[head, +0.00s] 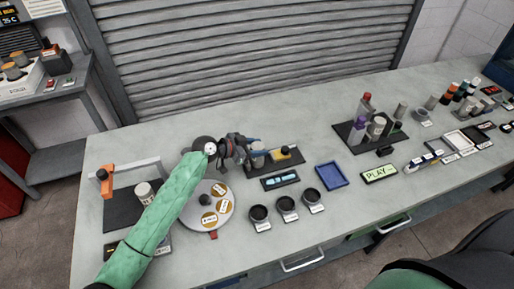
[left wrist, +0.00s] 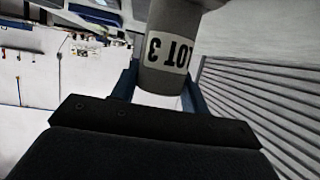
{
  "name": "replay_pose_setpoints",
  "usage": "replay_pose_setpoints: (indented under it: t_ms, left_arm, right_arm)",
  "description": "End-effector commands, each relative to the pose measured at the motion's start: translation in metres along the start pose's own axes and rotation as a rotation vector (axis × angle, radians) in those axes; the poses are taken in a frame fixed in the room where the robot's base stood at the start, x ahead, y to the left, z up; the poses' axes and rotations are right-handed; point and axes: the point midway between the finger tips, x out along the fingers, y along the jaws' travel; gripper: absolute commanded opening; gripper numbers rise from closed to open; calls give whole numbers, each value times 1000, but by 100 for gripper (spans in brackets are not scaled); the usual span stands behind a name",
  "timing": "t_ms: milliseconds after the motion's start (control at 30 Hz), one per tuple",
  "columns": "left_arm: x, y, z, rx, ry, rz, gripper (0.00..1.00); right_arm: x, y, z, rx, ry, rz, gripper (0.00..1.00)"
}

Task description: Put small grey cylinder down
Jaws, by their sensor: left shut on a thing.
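My left gripper (head: 254,147) is above the back left part of the grey bench, near a dark tray with a yellow item. In the left wrist view the small grey cylinder (left wrist: 172,22) is between the blue fingers, with a white label reading "LOT 3" towards the camera. The gripper is shut on it. In the head view the held cylinder is too small and covered to make out clearly. My right gripper is not in view.
The dark tray (head: 262,162) is just under the gripper. A round disc (head: 228,213), three dark cups (head: 287,204), a blue tray (head: 331,176) and a rack of cylinders (head: 355,133) share the bench (head: 300,136). Bare bench lies between the dark tray and the rack.

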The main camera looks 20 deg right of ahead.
Motion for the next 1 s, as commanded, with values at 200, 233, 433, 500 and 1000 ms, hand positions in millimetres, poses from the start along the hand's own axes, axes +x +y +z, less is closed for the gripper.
replay_pose_setpoints:
  t_ms: [200, 233, 433, 500, 1000]
  left_arm:
    - [0, 0, -1, 1, 2, -1, 2]
    - [0, 0, -1, 1, 2, -1, 2]
    - [1, 0, 0, 2, 1, -1, 2]
    - [1, 0, 1, 1, 0, 0, 53]
    - [-1, 0, -2, 1, 0, 0, 67]
  right_arm:
    - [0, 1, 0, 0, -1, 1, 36]
    - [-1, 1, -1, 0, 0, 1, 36]
    - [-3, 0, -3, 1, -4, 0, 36]
    - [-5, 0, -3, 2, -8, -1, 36]
    - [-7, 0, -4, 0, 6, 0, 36]
